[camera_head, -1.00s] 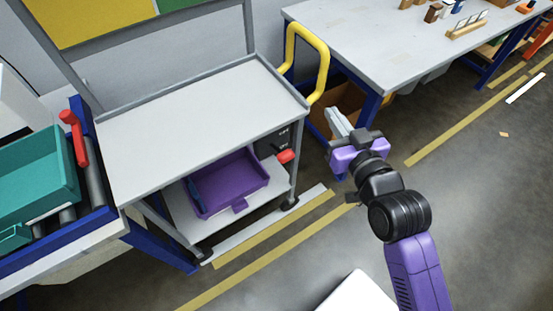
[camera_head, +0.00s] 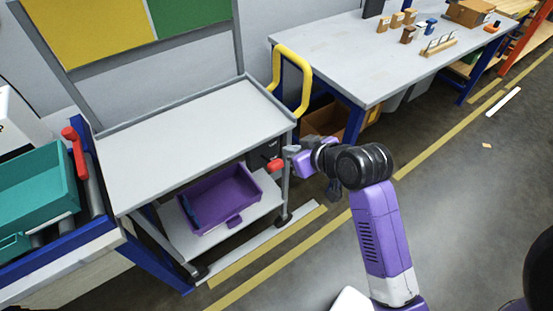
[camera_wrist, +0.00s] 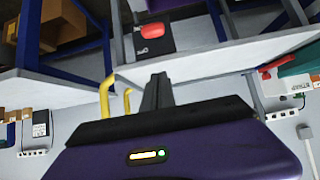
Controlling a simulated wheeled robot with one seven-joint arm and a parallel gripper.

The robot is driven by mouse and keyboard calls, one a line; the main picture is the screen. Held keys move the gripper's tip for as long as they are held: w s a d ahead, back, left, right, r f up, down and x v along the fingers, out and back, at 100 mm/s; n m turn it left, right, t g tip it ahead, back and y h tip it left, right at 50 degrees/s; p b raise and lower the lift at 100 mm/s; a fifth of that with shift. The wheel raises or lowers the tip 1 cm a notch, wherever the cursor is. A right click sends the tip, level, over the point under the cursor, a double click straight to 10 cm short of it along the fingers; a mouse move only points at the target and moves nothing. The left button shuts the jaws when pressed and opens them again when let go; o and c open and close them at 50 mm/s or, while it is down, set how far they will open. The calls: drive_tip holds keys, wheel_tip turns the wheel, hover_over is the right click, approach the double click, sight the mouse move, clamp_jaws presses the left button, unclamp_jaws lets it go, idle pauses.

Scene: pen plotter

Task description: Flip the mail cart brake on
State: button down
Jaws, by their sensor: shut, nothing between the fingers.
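The mail cart (camera_head: 190,130) is a grey two-shelf cart with a yellow handle (camera_head: 306,72). A black plate (camera_head: 262,153) is on its right end, below the top shelf, with a red brake lever (camera_head: 275,165) low on it. In the wrist view the plate (camera_wrist: 155,40) carries small white marks too small to read, and the red lever (camera_wrist: 137,28) shows at its edge. My gripper (camera_head: 289,150) is shut and empty just right of the lever, facing the cart; contact cannot be told. Its shut fingers show in the wrist view (camera_wrist: 158,90).
A purple bin (camera_head: 220,198) sits on the cart's lower shelf. A roller conveyor with a teal bin (camera_head: 35,185) and another red lever (camera_head: 75,150) stands at left. A workbench (camera_head: 350,55) is behind at right. The floor in front is clear.

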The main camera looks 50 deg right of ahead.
drive_tip(key=shift+w+f, duration=0.1)
hover_over(278, 164)
drive_tip(key=w, duration=0.2)
drive_tip(key=f, duration=0.6)
drive_tip(key=shift+s+d, duration=0.1)
drive_tip(key=shift+d, duration=0.15)
drive_tip(key=shift+s+a+f+p, duration=0.1)
drive_tip(key=shift+s+f, duration=0.2)
drive_tip(key=shift+f, duration=0.3)
drive_tip(key=shift+s+a+f+p, duration=0.1)
drive_tip(key=shift+s+f, duration=0.15)
drive_tip(key=shift+f, duration=0.4)
drive_tip(key=shift+s+a+f+p, duration=0.1)
drive_tip(key=shift+s+f, duration=0.2)
drive_tip(key=shift+f, duration=0.3)
drive_tip(key=shift+f+b, duration=0.15)
drive_tip(key=shift+b, duration=0.15)
